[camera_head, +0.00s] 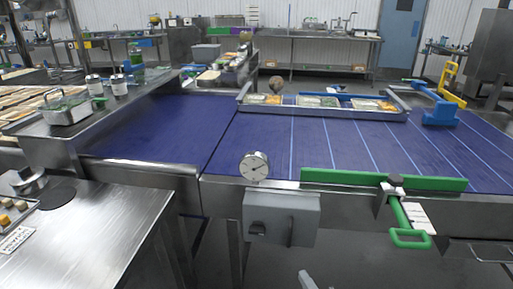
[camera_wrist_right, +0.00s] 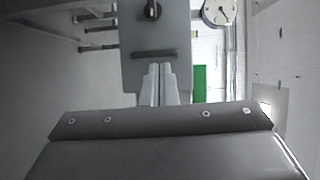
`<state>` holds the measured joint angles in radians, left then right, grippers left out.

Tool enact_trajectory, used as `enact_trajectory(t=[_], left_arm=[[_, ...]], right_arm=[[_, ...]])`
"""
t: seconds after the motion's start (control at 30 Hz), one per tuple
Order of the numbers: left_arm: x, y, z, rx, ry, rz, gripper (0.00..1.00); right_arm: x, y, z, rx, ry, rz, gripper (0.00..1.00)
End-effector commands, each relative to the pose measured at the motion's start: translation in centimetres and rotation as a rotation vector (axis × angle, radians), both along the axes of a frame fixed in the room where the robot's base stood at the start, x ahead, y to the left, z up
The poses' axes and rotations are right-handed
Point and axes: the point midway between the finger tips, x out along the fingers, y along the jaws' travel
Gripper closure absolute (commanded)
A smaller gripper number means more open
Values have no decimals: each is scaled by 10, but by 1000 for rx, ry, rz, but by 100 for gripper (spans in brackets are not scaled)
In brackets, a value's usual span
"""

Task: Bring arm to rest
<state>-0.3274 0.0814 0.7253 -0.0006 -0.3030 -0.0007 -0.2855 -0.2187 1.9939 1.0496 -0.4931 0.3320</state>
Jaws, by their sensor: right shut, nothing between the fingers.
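My right gripper (camera_head: 306,279) shows only as a small grey tip at the bottom edge of the head view, in front of the conveyor and below the grey box on its front rail. In the right wrist view its two pale fingers (camera_wrist_right: 158,82) lie together, shut with nothing between them. They point towards the grey box with its dark handle. The gap between fingertips and box cannot be told. My left gripper is not in view.
The grey box (camera_head: 282,218) hangs under a round dial gauge (camera_head: 254,167). The blue conveyor (camera_head: 260,140) carries a metal tray (camera_head: 330,112) with food portions. A green bar (camera_head: 385,180) and green handle (camera_head: 409,238) stand right. A steel table (camera_head: 85,235) is left; floor between is open.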

Motion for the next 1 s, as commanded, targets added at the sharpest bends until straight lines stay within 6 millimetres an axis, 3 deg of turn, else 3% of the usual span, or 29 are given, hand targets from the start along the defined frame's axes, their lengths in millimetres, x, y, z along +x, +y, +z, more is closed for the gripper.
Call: enact_trajectory(t=[0.07,0.17,0.37,0.5,0.7,0.9,1.0], left_arm=[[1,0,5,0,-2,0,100],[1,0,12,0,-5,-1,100],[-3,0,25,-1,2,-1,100],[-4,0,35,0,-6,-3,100],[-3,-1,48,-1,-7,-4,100],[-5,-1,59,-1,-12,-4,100],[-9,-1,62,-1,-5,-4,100]], right_arm=[[0,-1,-25,-53,55,2,100],[-6,-4,-78,-174,164,10,100],[-51,-23,-204,-493,415,80,100],[-104,-46,-278,-717,571,173,100],[-205,-88,-359,-1020,765,373,100],[-313,-134,-401,-1262,902,624,100],[-352,-150,-409,-1334,939,727,100]])
